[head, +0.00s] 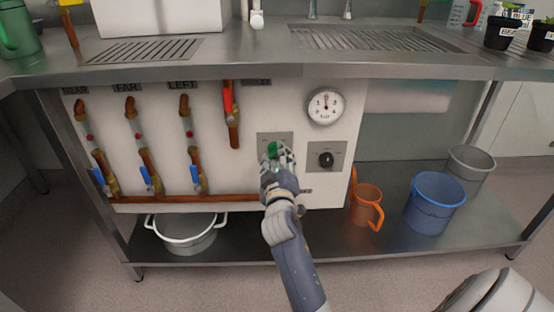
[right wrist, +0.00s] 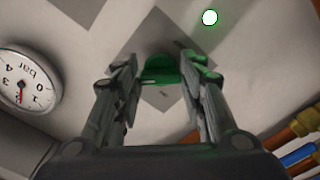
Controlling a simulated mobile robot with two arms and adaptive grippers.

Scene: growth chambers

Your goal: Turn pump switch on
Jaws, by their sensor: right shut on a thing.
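The green pump switch (head: 272,148) sits on a square grey plate (head: 264,137) on the white panel under the bench. My right gripper (head: 278,158) is at the switch and covers part of it in the head view. In the right wrist view the green switch (right wrist: 160,70) lies between the two fingers of my right gripper (right wrist: 162,75), which is shut on it. The switch's exact setting is hard to tell. A bright round light with a green rim (right wrist: 210,17) shows beside the plate. My left gripper is not in view.
A pressure gauge (head: 325,105) and a black knob (head: 326,159) are right of the switch. Pipes with blue-handled valves (head: 152,178) and a red-handled pipe (head: 231,105) are on the left. A white pot (head: 187,229), orange jug (head: 366,204) and blue bucket (head: 434,203) stand on the lower shelf.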

